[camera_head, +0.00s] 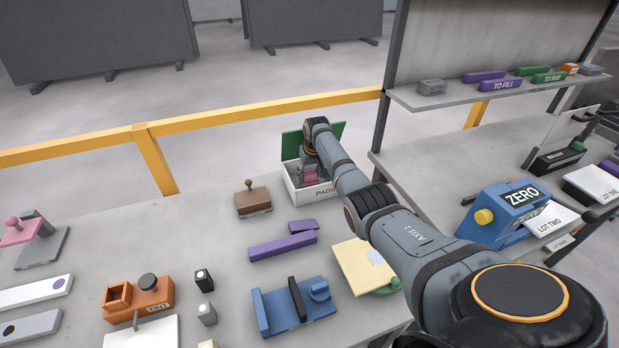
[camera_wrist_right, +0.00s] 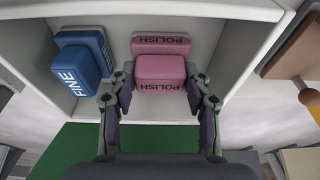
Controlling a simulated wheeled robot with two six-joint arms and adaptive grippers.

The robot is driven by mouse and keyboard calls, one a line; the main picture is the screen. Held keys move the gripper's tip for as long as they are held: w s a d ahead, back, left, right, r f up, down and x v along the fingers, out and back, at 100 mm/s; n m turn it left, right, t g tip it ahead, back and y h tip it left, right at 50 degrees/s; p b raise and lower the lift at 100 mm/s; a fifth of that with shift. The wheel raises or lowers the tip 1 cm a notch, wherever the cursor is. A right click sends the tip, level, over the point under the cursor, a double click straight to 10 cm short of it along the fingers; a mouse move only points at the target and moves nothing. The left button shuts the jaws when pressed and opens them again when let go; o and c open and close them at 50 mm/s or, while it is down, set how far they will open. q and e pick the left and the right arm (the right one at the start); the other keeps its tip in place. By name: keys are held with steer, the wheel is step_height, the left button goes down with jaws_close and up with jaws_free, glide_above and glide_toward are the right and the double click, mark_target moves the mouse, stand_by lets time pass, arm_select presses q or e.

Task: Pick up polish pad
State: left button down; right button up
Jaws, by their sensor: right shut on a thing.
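My right gripper (camera_head: 309,166) reaches down into the white box labelled PADS (camera_head: 317,192), whose green lid (camera_head: 292,144) stands open. In the right wrist view, the gripper (camera_wrist_right: 160,88) is shut on a pink polish pad (camera_wrist_right: 160,70), one finger on each side. The pad's lettering reads POLISH. A second pink polish pad (camera_wrist_right: 160,41) lies just beyond it against the box wall. Pink shows under the gripper in the head view, but most of the box inside is hidden there. My left gripper is not in view.
Blue FINE pads (camera_wrist_right: 78,62) share the box, left of the gripper in the wrist view. A brown stamp-like block (camera_head: 253,203) stands left of the box, with purple blocks (camera_head: 283,246) nearer me. A yellow rail (camera_head: 260,109) runs behind the slab.

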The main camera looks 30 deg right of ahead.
steer(key=shift+r, duration=0.6)
steer(key=shift+w+r+b, duration=0.1)
steer(key=shift+r+b, duration=0.45)
steer(key=shift+r, duration=0.25)
steer(key=s+a+r+p, duration=0.1)
steer(key=s+a+r, duration=0.5)
steer(key=s+r, duration=0.4)
steer(key=s, duration=0.3)
steer(key=shift+r, duration=0.15)
